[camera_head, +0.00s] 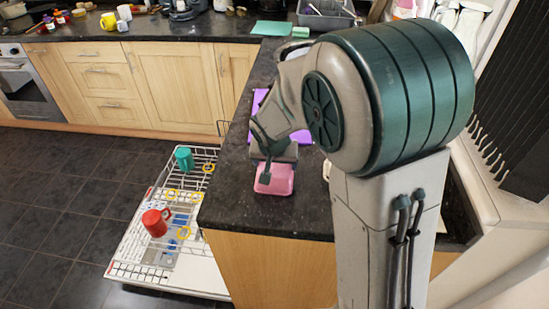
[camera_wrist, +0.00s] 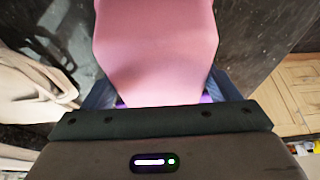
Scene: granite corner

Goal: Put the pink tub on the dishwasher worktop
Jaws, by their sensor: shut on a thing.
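The pink tub (camera_head: 275,180) is at the near end of the dark granite worktop (camera_head: 290,217), beside the open dishwasher. My gripper (camera_head: 272,160) is shut on it from above. In the wrist view the pink tub (camera_wrist: 155,45) fills the upper middle, with the fingers of my gripper (camera_wrist: 158,92) on either side. I cannot tell whether the tub's base touches the worktop or hangs just above it. My arm hides part of the worktop to the right.
A purple mat or tray (camera_head: 258,103) lies behind the tub. The dishwasher rack (camera_head: 130,250) is pulled out at left, holding a red mug (camera_head: 154,222) and a teal mug (camera_head: 184,157). A teal board (camera_head: 271,28) and a dish rack (camera_head: 326,14) stand at the back.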

